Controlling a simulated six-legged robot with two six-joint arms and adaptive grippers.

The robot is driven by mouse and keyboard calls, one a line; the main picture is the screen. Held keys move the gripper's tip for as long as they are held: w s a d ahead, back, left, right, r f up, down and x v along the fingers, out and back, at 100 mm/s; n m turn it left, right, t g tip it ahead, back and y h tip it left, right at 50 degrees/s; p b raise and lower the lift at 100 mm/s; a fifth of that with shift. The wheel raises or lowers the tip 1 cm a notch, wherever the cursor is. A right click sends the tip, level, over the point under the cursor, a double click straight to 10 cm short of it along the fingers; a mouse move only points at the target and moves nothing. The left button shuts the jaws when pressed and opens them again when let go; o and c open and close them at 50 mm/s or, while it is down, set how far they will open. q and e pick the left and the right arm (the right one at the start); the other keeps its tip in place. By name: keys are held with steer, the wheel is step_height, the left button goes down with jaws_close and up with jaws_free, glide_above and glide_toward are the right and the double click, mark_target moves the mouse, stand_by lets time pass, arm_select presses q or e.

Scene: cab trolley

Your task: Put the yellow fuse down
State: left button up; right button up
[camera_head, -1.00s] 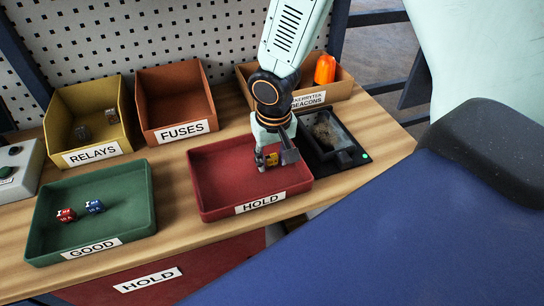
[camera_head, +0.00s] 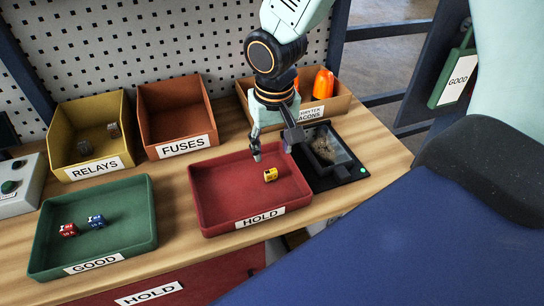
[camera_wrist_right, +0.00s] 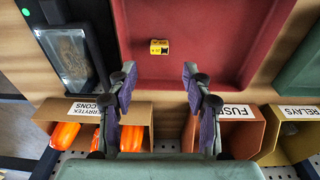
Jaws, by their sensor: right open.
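The yellow fuse (camera_head: 270,174) lies on the floor of the red HOLD tray (camera_head: 215,205), right of the tray's middle. It also shows alone in the tray in the right wrist view (camera_wrist_right: 159,47). My right gripper (camera_head: 272,150) is open and empty above the back part of the HOLD tray, apart from the fuse. In the right wrist view its two fingers (camera_wrist_right: 158,75) stand wide apart with nothing between them. My left gripper is not in view.
The green GOOD tray (camera_head: 130,240) holds a red and a blue fuse. Behind stand the RELAYS bin (camera_head: 70,130), the empty FUSES bin (camera_head: 160,125) and a beacon box (camera_head: 345,103) with orange beacons. A dark device (camera_head: 335,175) sits right of the HOLD tray.

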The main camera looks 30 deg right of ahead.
steer(key=shift+s+r, duration=0.2)
steer(key=shift+r, duration=1)
